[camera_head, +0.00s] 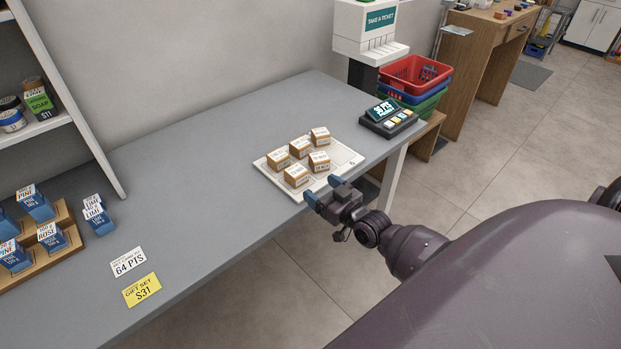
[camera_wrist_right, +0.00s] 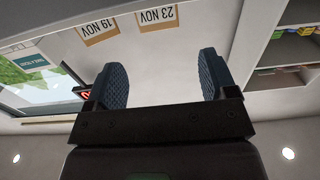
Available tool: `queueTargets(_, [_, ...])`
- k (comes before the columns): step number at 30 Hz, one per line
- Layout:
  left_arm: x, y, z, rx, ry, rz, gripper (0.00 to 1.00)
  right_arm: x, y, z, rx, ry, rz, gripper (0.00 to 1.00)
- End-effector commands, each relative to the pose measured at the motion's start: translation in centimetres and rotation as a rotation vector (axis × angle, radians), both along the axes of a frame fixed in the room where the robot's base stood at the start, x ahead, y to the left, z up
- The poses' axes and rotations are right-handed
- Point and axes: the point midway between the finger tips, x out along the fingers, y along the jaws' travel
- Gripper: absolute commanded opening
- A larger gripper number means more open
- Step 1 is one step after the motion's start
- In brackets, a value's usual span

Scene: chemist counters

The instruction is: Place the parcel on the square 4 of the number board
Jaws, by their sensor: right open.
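The white number board (camera_head: 346,157) lies on the grey counter near its front edge. Several small brown-and-white parcels stand on it: one at the back right (camera_head: 320,136), one at the back left (camera_head: 278,158), one in the middle (camera_head: 300,147), one at the right (camera_head: 319,162) and one at the front (camera_head: 296,176). Most square numbers are covered or too small to read. My right gripper (camera_head: 325,190) is open and empty, at the board's front edge, apart from the parcels. The right wrist view shows its two blue-padded fingers (camera_wrist_right: 160,85) spread, nothing between them. My left gripper is out of view.
A dark card terminal (camera_head: 388,119) stands right of the board. A white ticket dispenser (camera_head: 370,30) and stacked baskets (camera_head: 414,75) are behind. Blue boxes on a wooden rack (camera_head: 62,258) and price cards (camera_head: 141,290) lie left. The counter between cards and board is clear.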

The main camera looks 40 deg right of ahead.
Motion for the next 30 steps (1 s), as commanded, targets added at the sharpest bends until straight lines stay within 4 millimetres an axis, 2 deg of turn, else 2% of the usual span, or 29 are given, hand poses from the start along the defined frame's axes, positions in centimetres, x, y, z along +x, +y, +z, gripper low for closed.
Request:
queueTargets(3, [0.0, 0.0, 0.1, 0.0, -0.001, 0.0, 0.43, -1.6, -0.2, 0.0, -0.001, 0.001, 0.0, 0.78])
queueTargets(8, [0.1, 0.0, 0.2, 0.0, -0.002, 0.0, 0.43, -2.7, -0.2, 0.0, 0.0, 0.0, 0.0, 0.78])
queueTargets(11, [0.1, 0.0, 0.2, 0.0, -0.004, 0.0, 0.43, -3.9, 0.6, -1.0, 0.0, 0.031, 0.005, 0.78])
queueTargets(14, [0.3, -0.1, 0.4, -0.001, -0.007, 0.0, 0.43, -6.8, 3.0, -3.4, -0.012, 0.12, 0.018, 0.78])
queueTargets(18, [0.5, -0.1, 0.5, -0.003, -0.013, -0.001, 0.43, -12.6, 7.1, -7.2, -0.045, 0.303, 0.018, 0.78])
queueTargets(21, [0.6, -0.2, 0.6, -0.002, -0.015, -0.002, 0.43, -16.5, 9.2, -9.0, -0.071, 0.426, -0.003, 0.78])
queueTargets(24, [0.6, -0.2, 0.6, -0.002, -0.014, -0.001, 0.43, -19.4, 10.4, -9.9, -0.092, 0.519, -0.032, 0.78])
queueTargets(27, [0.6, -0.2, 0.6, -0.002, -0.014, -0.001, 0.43, -21.0, 11.0, -10.3, -0.109, 0.576, -0.053, 0.78])
queueTargets(30, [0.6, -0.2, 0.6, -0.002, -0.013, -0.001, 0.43, -21.6, 11.1, -10.5, -0.115, 0.598, -0.063, 0.78])
